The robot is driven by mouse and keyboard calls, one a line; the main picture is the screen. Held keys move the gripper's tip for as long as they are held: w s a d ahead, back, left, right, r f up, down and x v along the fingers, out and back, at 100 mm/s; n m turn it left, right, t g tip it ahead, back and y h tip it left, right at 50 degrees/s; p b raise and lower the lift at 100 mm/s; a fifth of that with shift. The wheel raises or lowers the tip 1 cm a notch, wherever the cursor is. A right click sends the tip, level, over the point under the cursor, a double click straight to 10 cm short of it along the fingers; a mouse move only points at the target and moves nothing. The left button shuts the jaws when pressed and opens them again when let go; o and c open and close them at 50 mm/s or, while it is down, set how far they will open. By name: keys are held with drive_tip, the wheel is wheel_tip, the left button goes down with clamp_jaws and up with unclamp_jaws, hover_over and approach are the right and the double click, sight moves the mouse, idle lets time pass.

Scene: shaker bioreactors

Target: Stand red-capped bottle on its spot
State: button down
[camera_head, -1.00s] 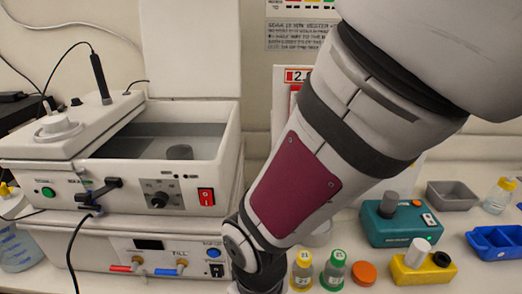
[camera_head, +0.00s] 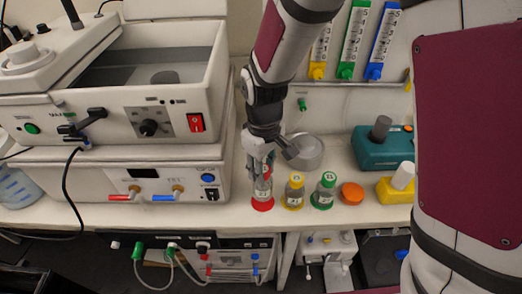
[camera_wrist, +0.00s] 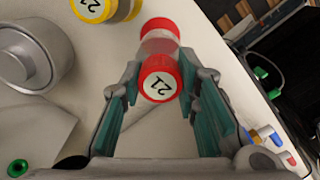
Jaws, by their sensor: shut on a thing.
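The red-capped bottle (camera_head: 263,184) is between the fingers of my gripper (camera_head: 261,160) at the bench's front edge. It looks about upright in the head view. In the wrist view its red cap (camera_wrist: 159,80), marked 21, sits between the two fingers of my gripper (camera_wrist: 160,95), which is shut on it. The red spot (camera_head: 262,204) shows at the bottle's foot, and also beyond the clear body in the wrist view (camera_wrist: 160,26). I cannot tell whether the bottle's base touches the spot.
A yellow-capped bottle (camera_head: 294,190) and a green-capped bottle (camera_head: 324,190) stand close to the right, then an orange disc (camera_head: 352,193). A round metal pot (camera_head: 306,152) is behind. The stacked white machines (camera_head: 170,130) stand left. The bench edge is just in front.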

drive_tip(key=shift+f+p, duration=0.3)
drive_tip(key=shift+f, duration=1.45)
drive_tip(key=c, duration=1.2)
unclamp_jaws()
drive_tip(key=shift+f, duration=0.15)
wheel_tip(320, 180, up, 13)
drive_tip(key=shift+f+b, duration=0.2)
drive_tip(key=shift+b, duration=0.35)
drive_tip(key=shift+s+d+r+m+t, duration=0.95)
drive_tip(key=shift+s+d+r+m, duration=0.5)
drive_tip(key=shift+s+d+r, duration=1.15)
drive_tip(key=shift+s+d+r+m+t, duration=0.9)
drive_tip(key=shift+s+d+r+m, duration=0.5)
drive_tip(key=shift+s+d+r, duration=1.1)
drive_tip(key=shift+s+d+r+m+t, duration=0.95)
drive_tip(key=shift+s+d+r+m, duration=0.5)
drive_tip(key=shift+s+d+r, duration=1.15)
